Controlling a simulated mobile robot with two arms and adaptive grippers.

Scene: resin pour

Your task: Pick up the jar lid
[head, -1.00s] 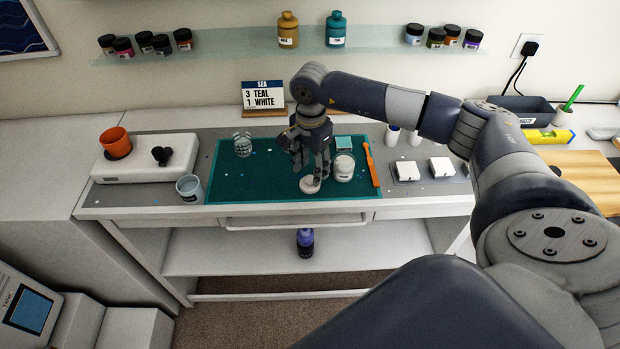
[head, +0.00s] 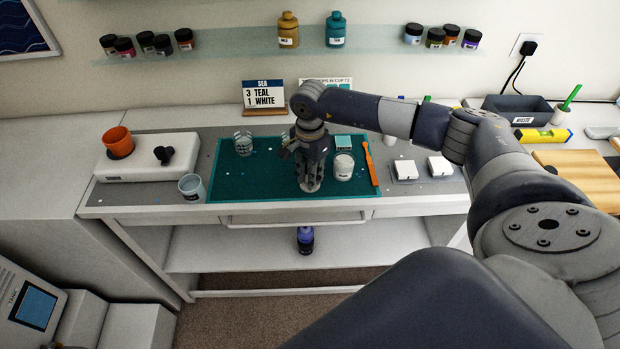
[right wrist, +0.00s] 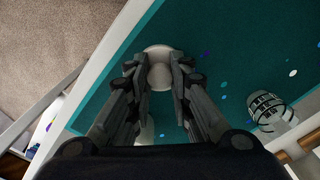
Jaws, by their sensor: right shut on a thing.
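The white round jar lid (right wrist: 158,66) sits between the fingertips of my right gripper (right wrist: 160,78) in the right wrist view. The fingers press on it from both sides. In the head view my right gripper (head: 310,186) points down over the front part of the green mat (head: 255,188) and hides the lid. I cannot tell whether the lid touches the mat. A white jar with a label (head: 344,168) stands on the mat just right of the gripper. My left gripper is not in view.
A clear glass (head: 243,145) stands on the mat at back left, and a labelled cup (head: 191,187) stands left of the mat. An orange stick (head: 370,164) lies along the mat's right edge. White square pieces (head: 440,166) lie farther right. The mat's left part is mostly clear.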

